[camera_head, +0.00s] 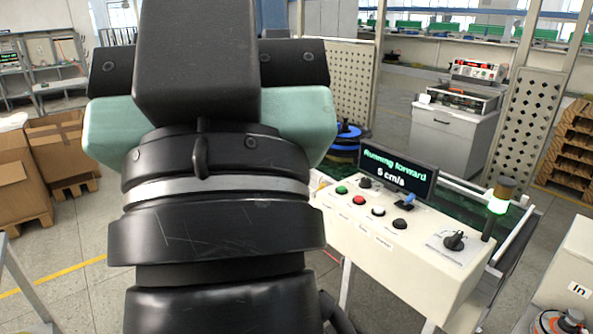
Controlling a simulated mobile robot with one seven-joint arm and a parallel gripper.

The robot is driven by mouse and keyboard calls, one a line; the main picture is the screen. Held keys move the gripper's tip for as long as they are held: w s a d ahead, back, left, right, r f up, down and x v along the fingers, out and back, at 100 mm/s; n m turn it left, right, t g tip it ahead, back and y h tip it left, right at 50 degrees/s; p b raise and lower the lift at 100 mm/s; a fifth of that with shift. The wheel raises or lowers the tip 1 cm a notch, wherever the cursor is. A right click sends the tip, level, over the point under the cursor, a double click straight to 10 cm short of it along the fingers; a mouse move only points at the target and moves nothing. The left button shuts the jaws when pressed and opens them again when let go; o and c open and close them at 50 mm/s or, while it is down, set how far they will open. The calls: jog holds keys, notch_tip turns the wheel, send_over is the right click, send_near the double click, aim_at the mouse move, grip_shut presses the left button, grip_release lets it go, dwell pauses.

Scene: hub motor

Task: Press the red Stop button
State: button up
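The red button (358,200) sits on the sloped top of a cream control panel (400,252), right of centre. It is in a row between a green button (341,190) and a white button (378,211). The small labels near the buttons are too small to read surely. A black display (397,172) behind the row reads "Running forward" with a speed in cm/s below. My own arm fills the left and middle foreground, left of the panel. My gripper is not in view.
A green conveyor (460,207) runs behind. Cardboard boxes (22,182) stand at left. A box marked "In" (577,289) is at lower right.

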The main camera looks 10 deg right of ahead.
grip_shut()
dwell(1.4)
